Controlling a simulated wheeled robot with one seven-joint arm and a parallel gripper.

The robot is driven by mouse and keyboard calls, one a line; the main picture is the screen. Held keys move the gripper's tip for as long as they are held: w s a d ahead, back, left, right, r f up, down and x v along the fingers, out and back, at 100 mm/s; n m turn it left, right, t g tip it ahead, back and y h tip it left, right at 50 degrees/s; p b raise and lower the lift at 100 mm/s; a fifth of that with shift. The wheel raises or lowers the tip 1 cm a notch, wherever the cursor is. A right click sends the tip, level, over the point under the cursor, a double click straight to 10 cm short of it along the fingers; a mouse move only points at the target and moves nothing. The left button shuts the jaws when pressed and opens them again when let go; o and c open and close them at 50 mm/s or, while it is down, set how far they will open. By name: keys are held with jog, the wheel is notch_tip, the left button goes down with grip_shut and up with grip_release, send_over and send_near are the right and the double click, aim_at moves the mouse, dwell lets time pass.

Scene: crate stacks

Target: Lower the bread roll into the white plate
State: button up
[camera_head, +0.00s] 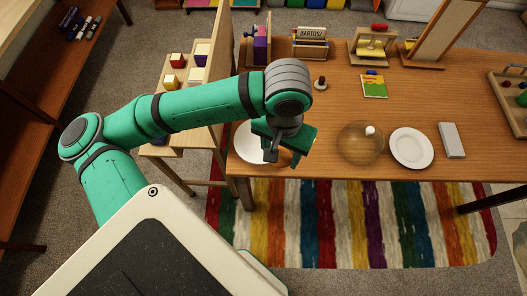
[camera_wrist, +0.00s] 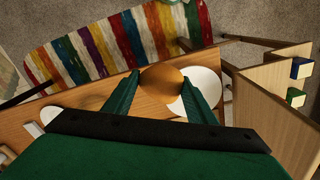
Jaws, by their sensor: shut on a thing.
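My gripper (camera_wrist: 161,78) is shut on the bread roll (camera_wrist: 160,80), a rounded orange-brown thing between the two green fingers in the wrist view. In the head view my gripper (camera_head: 283,152) hangs over the table's near left part and hides most of the roll. A white plate (camera_head: 245,144) lies at the near left of the table, partly hidden by my gripper. It also shows in the wrist view (camera_wrist: 207,82), right of the roll and partly behind it and the right finger. I cannot tell the roll's height above the plate.
A clear dome with a white knob (camera_head: 360,143), a second white plate (camera_head: 411,148) and a grey block (camera_head: 452,140) stand to the right on the table (camera_head: 330,110). Wooden toys line the back. A wooden panel (camera_head: 217,75) rises at the left.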

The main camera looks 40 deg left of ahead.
jog(key=w+d+f, duration=0.4)
jog(key=w+d, duration=0.6)
jog(key=w, duration=0.3)
jog(key=w+d+f, duration=0.4)
jog(key=w+d, duration=0.6)
jog(key=w, duration=0.4)
jog(key=w+d+f, duration=0.4)
jog(key=w+d, duration=0.6)
jog(key=w, duration=0.4)
jog(key=shift+w, duration=0.2)
jog(key=shift+f, duration=1)
jog(key=shift+f, duration=1.8)
dwell(0.9)
